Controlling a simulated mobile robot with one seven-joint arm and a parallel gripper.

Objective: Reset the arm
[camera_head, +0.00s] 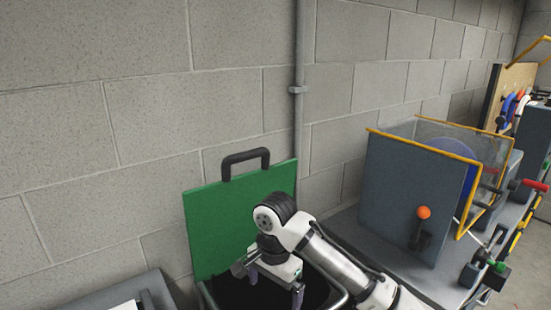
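My arm reaches in from the lower right, and my gripper (275,284) points down over the dark opening of a bin. Its two fingers stand apart, with nothing visible between them. A green lid (238,218) with a black handle (245,162) stands upright behind my gripper at the wall. The rim of the dark bin (338,297) shows around the opening; its inside is too dark to make out.
To the right stands a grey machine (397,195) with an orange-knobbed lever (423,213) and a clear yellow-edged guard (450,142). A red handle (535,185) sticks out farther right. A grey pipe (299,60) runs down the block wall. A grey surface (95,297) lies at lower left.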

